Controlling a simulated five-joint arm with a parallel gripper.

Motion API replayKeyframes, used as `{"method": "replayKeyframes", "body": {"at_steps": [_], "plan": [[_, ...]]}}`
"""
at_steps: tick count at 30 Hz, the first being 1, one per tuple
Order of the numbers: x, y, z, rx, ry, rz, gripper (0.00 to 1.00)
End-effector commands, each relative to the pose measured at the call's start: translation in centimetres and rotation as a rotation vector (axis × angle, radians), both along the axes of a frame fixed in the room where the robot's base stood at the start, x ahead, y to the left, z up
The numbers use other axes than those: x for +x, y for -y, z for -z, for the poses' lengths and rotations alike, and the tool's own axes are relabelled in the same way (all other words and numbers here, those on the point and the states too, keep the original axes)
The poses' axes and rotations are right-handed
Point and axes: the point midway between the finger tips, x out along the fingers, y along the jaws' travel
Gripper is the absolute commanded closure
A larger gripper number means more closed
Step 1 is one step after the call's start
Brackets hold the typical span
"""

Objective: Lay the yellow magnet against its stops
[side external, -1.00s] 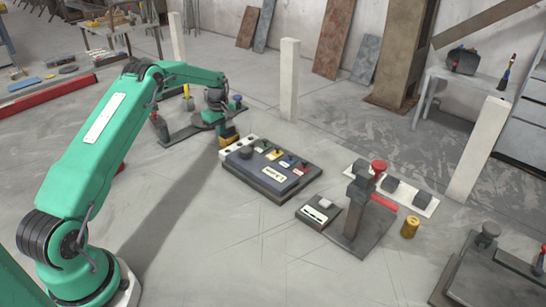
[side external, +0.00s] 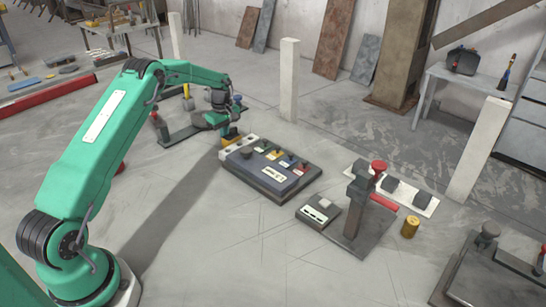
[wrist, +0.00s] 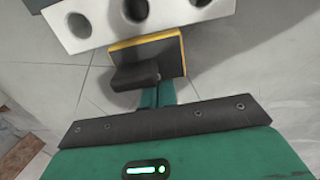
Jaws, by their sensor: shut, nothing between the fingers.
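My gripper (side external: 222,126) is low over the magnet. In the wrist view my teal gripper (wrist: 157,97) is shut and reaches the magnet's near side; the tips are partly hidden. I cannot tell which parts are the stops.
A dark panel (side external: 300,184) with several coloured knobs lies right of the bar. A white post (side external: 289,80) rises behind.

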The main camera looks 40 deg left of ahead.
Motion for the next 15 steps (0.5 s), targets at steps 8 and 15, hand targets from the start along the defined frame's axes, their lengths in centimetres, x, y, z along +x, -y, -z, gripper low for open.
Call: {"method": "replayKeyframes", "body": {"at_steps": [8,15], "plan": [[0.0,-0.1,0.0,-0.002,-0.003,0.003,1.00],[0.0,-2.1,0.0,0.000,-0.001,0.000,1.00]]}}
